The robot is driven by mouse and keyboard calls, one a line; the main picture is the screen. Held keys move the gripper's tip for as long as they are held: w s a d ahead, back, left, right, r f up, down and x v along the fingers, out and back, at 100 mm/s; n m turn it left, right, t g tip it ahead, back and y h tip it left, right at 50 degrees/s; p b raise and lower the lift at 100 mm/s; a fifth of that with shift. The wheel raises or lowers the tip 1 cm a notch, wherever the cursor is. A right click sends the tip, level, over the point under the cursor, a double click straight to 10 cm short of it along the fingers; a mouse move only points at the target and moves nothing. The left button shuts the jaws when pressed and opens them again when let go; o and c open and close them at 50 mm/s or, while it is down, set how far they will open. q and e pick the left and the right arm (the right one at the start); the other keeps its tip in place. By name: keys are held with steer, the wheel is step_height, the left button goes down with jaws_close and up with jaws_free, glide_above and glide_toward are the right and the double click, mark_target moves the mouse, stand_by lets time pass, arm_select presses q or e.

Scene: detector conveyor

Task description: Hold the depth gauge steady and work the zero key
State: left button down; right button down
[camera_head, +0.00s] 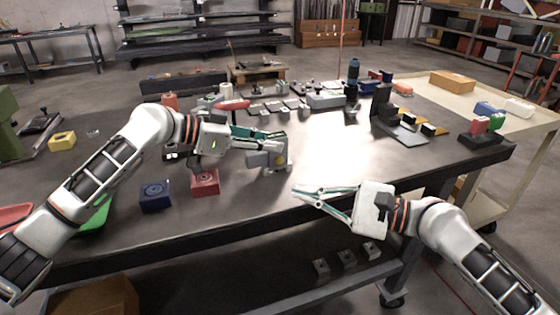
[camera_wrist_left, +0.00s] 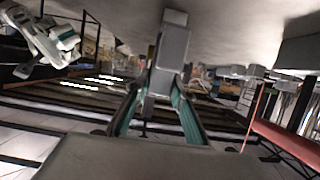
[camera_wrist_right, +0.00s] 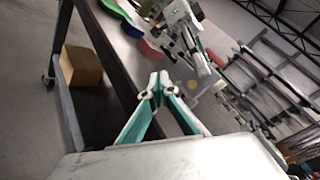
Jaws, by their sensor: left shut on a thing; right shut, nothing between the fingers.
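The depth gauge (camera_head: 268,159) is a grey block-like body with a round yellowish spot on its side, probably the zero key. My left gripper (camera_head: 277,141) is shut on the gauge over the table, and the fingers also show clasping its grey body (camera_wrist_left: 168,60) in the left wrist view. I cannot tell whether its lower end touches the table. My right gripper (camera_head: 297,191) is shut and empty at the table's front edge, below and a little right of the gauge, apart from it. In the right wrist view the yellow spot (camera_wrist_right: 191,84) shows just beyond the closed fingertips.
A red block (camera_head: 205,183) and a blue block (camera_head: 155,196) stand on the table left of the gauge. Several small grey parts, a dark bottle (camera_head: 352,77) and a black stand (camera_head: 384,108) are farther back. The bright tabletop (camera_head: 335,140) right of the gauge is clear.

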steer(key=shift+w+a, duration=0.45)
steer(key=shift+w, duration=0.95)
steer(key=shift+w+a, duration=0.45)
steer(key=shift+w, duration=0.95)
steer(key=shift+w+a, duration=0.45)
steer(key=shift+w, duration=0.95)
steer(key=shift+w+a, duration=0.15)
steer(key=shift+w, duration=0.25)
steer(key=shift+w+a, duration=0.1)
steer(key=shift+w, duration=0.25)
steer(key=shift+s+d, duration=0.25)
steer(key=shift+s, duration=0.5)
steer(key=shift+s, duration=0.1)
steer(key=shift+s+d, duration=0.25)
steer(key=shift+s, duration=0.5)
steer(key=shift+s+d, duration=0.3)
steer(key=shift+s, duration=0.5)
steer(key=shift+s+d, duration=0.25)
steer(key=shift+s, duration=0.5)
